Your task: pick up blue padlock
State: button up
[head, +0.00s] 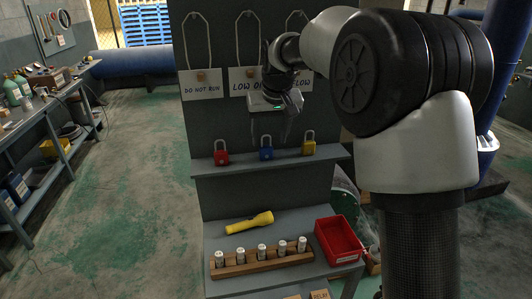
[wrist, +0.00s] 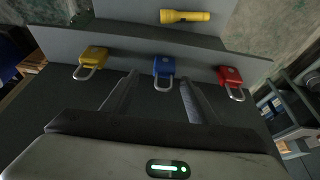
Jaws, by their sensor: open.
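The blue padlock (head: 266,154) stands on the narrow shelf, between a red padlock (head: 221,158) on the left and a yellow padlock (head: 309,149) on the right. In the head view my gripper (head: 270,138) is above and in front of the board, near the blue padlock. In the wrist view the blue padlock (wrist: 163,68) shows between the two fingers of my gripper (wrist: 160,88), just beyond their tips. The red padlock (wrist: 231,78) and yellow padlock (wrist: 91,58) lie outside the fingers, one on each side.
Signs (head: 200,83) hang on cords on the board above the shelf (head: 240,163). A workbench (head: 60,106) stands at the left. The floor between is clear.

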aim_at(266, 146)
jog(key=x, duration=0.5)
jog(key=shift+a+f, duration=0.1)
jog(key=shift+a, duration=0.2)
jog(key=c, duration=1.1)
jog(key=shift+c, duration=0.5)
jog(key=shift+s, duration=0.1)
